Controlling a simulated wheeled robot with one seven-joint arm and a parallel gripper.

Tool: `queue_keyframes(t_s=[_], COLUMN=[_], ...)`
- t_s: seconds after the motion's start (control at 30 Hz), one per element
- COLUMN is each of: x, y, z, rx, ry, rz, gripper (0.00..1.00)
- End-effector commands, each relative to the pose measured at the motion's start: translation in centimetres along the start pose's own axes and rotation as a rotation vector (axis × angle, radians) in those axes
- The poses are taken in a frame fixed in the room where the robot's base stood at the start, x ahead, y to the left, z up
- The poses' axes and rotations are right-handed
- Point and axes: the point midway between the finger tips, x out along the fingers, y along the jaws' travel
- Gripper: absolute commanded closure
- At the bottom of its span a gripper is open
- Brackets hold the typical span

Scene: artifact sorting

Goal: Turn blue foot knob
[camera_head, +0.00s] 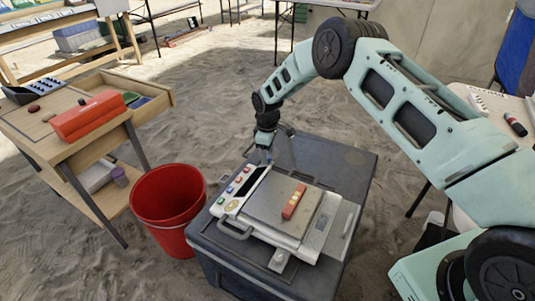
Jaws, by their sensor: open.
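A white scale-like device (319,228) with a grey top plate lies on a dark grey case. Its left side has a panel with small coloured buttons and a dark display (251,181). A blue foot knob cannot be made out clearly at this size. My gripper (263,154) points down at the far left corner of the device, near the end of the panel. It is open, with nothing seen between its fingers. Whether it touches the device cannot be told. A red block with yellow marks (293,201) lies on the top plate.
The dark case (353,160) stands on sand. A red bucket (168,205) stands just left of it. A wooden desk (45,125) with a red box (91,116) is at left. A table with small items (500,108) is at right. Open sand lies behind the case.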

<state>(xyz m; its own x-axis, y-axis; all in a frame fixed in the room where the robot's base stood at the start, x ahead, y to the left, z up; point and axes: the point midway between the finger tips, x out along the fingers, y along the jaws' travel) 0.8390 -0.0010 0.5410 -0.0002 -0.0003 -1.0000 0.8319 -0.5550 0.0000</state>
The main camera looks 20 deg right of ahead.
Motion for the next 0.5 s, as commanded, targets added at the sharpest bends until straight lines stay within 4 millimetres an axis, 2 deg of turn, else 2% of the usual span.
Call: queue_keyframes(t_s=[0.5], x=[-11.7], y=[0.0], z=[0.0], rx=[0.0], ry=[0.002], rz=[0.001], gripper=[0.51])
